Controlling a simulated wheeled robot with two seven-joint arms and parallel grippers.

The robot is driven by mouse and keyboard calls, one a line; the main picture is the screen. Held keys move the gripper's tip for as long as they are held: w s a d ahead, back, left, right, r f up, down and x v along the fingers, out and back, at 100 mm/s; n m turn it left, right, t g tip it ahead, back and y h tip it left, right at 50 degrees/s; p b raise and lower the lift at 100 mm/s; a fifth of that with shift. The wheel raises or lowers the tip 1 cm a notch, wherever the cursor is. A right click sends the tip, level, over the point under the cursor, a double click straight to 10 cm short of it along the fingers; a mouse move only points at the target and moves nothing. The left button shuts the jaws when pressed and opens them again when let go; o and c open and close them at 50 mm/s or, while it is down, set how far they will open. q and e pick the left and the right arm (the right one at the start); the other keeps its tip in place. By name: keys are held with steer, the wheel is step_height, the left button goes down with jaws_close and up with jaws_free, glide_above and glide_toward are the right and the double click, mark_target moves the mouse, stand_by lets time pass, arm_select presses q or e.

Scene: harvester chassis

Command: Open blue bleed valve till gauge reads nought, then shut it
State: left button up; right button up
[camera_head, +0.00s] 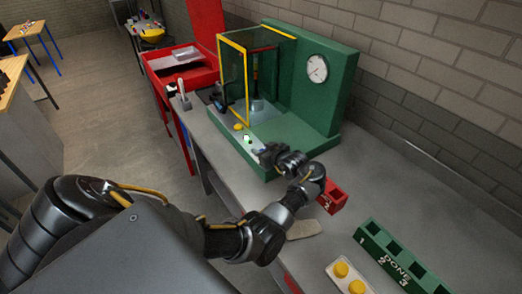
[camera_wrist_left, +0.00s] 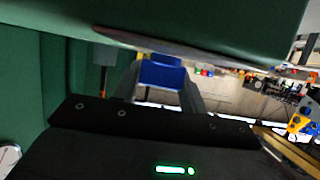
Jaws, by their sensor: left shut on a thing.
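A green machine (camera_head: 322,110) stands on the grey bench, with a round white gauge (camera_head: 317,68) on its upright back. The gauge's needle is too small to read. My left gripper (camera_head: 268,153) is at the machine's front edge. In the left wrist view the blue bleed valve (camera_wrist_left: 161,74) sits between the two fingers of my left gripper (camera_wrist_left: 160,90), which is shut on it. In the head view the gripper hides the valve. Part of a white dial (camera_wrist_left: 8,158) shows at the lower left of the wrist view. My right gripper is in neither view.
A yellow-framed clear guard (camera_head: 247,80) stands on the machine, with a yellow button (camera_head: 238,127) in front. A red bin (camera_head: 333,197) and a green "DONE" rack (camera_head: 395,258) stand on the bench. A red tool chest (camera_head: 185,75) is behind left.

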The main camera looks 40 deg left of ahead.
arm_select(q)
steer(key=shift+w+d+r, duration=0.1)
steer(key=shift+r, duration=0.05)
steer(key=o, duration=1)
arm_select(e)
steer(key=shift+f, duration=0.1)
arm_select(q)
steer(key=shift+d, duration=0.1)
steer(key=p+v, duration=0.3)
steer(key=v, duration=0.3)
steer(key=shift+d+r, duration=0.2)
steer(key=shift+d, duration=0.45)
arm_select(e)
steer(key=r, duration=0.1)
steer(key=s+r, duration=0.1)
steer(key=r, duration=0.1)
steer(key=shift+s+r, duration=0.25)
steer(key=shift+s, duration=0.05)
arm_select(q)
steer(key=shift+a, duration=0.1)
